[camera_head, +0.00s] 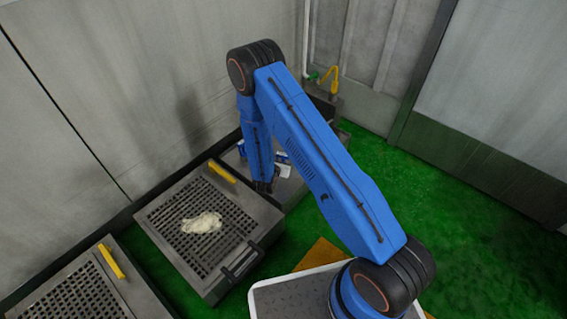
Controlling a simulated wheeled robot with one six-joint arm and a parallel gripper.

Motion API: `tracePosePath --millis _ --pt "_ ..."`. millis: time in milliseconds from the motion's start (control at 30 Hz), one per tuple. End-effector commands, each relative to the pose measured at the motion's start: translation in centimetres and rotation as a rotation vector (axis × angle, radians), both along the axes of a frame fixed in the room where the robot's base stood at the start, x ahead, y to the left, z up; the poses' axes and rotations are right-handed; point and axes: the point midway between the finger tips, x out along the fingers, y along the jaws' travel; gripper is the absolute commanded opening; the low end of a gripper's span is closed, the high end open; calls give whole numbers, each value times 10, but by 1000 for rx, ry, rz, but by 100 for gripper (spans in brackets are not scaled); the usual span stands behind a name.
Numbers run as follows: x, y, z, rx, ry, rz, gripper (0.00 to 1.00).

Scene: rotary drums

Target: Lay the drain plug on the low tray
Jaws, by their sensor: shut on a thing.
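My gripper (263,187) is the small dark end of the arm, low beside that unit's back right corner. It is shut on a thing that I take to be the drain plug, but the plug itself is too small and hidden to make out. A low grey surface (295,188), which may be the low tray, lies just right of my gripper, partly covered by my arm. I cannot tell whether the gripper touches it.
The grated unit (160,214) carries a pale lump (202,222), a yellow handle (222,171) and a dark front handle (243,260). Another grated unit (75,300) stands at lower left. A yellow-handled pipe (333,80) stands behind. Green floor (440,190) is clear at right.

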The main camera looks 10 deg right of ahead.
Motion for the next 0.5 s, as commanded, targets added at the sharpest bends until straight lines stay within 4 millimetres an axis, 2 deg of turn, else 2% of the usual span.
tracePosePath --millis 300,500 --pt "0 0 -36 -1 2 1 31" --pt "0 0 -38 -1 0 0 31"
